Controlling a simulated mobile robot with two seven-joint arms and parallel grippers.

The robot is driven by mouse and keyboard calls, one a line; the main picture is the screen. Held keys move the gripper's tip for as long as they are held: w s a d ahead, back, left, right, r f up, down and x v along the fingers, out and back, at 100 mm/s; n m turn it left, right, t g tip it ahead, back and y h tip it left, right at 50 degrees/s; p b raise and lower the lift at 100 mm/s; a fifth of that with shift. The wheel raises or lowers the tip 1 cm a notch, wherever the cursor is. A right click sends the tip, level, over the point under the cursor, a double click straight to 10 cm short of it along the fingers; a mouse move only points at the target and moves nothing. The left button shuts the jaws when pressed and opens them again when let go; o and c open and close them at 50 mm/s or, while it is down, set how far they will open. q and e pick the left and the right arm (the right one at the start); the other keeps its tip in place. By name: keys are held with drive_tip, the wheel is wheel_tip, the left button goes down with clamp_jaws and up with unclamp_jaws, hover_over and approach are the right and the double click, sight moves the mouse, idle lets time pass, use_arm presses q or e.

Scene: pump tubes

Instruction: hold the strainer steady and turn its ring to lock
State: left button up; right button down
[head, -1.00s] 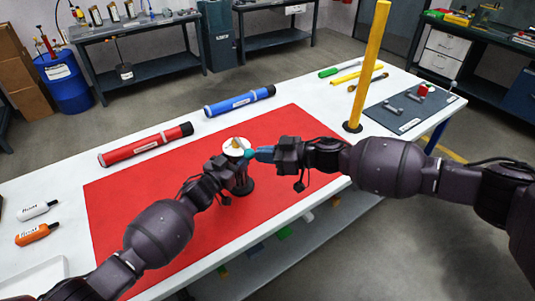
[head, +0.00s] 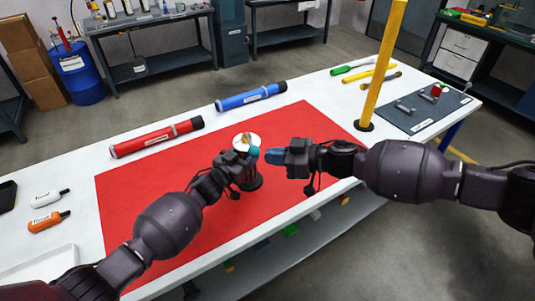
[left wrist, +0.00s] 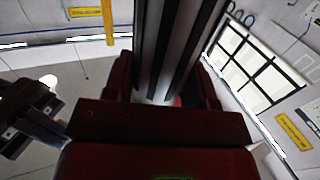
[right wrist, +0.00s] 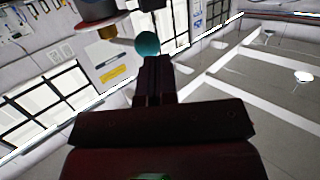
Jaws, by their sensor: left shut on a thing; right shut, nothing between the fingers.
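The strainer has a white round top (head: 240,138) with a brass-coloured part on it, and a black base (head: 253,184) on the red mat. A teal knob (head: 254,151) sticks out at its right side; it shows as a ball in the right wrist view (right wrist: 147,44). My left gripper (head: 244,168) is shut on the strainer's body below the top; a dark upright body (left wrist: 180,45) fills its jaws in the left wrist view. My right gripper (head: 268,156) is shut and empty, a small gap to the right of the knob. The ring's lock state cannot be told.
The red mat (head: 150,215) is otherwise clear. A red tube (head: 155,138) and a blue tube (head: 250,97) lie behind it. A yellow post (head: 382,65) stands at the right, beside a dark tray (head: 425,112).

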drive_tip(key=s+v, duration=0.2)
drive_tip(key=v, duration=0.9)
drive_tip(key=shift+s+r, duration=0.2)
use_arm(q)
drive_tip(key=o, duration=1.3)
